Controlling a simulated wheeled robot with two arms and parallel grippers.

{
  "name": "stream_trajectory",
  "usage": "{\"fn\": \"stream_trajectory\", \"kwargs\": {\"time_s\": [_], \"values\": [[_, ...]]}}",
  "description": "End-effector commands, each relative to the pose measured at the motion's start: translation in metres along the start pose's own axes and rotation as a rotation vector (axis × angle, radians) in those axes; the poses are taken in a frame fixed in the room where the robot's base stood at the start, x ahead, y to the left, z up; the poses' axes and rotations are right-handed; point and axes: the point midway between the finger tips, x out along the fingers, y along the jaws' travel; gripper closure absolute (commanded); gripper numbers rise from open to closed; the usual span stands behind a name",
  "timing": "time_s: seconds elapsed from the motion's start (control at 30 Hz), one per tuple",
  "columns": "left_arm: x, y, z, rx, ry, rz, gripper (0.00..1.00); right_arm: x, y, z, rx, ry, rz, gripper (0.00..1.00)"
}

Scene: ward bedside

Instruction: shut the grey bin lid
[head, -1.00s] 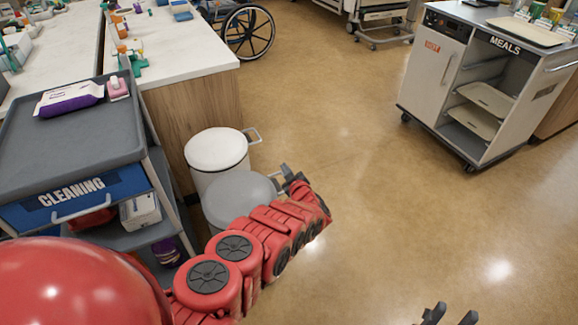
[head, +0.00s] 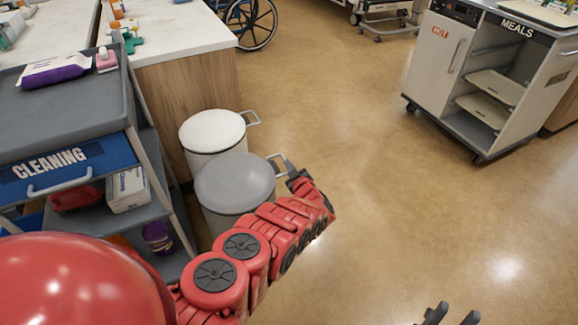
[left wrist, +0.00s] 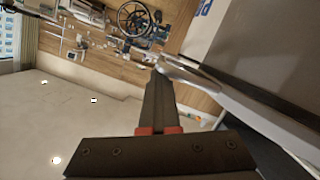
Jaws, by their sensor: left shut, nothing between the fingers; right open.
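The grey bin (head: 218,220) stands at the left beside the wooden counter end. Its round grey lid (head: 234,183) lies over its top in the head view; I cannot tell whether it is fully seated. My left gripper (head: 283,164) is at the right side of this lid, by its bar handle. It is shut and empty; I cannot tell if it touches. In the left wrist view the shut fingers (left wrist: 160,85) reach close to a pale rim. My red left arm hides the bin's lower front. My right gripper (head: 450,317) is open and empty at the bottom edge.
A white bin (head: 213,130) with its lid down stands just behind the grey one. The cleaning cart (head: 105,85) is close on the left. The meal cart (head: 432,65) stands at upper right. The floor (head: 390,210) between is clear.

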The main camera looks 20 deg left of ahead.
Motion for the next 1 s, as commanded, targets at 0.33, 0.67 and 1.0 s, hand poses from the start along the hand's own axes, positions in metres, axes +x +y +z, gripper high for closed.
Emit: {"fn": "stream_trajectory", "kwargs": {"time_s": [0.33, 0.67, 1.0], "values": [[-0.017, 0.0, 0.006, 0.006, -0.019, -0.001, 1.0, 0.01, 0.001, -0.002, 0.0, 0.0, 0.0, 0.55], [-0.081, 0.003, 0.002, 0.006, -0.013, 0.004, 1.0, 0.034, 0.002, -0.006, 0.0, 0.0, 0.0, 0.55], [-0.157, 0.002, -0.004, 0.002, -0.002, 0.002, 1.0, 0.077, 0.004, -0.013, 0.0, 0.0, 0.0, 0.55]]}}
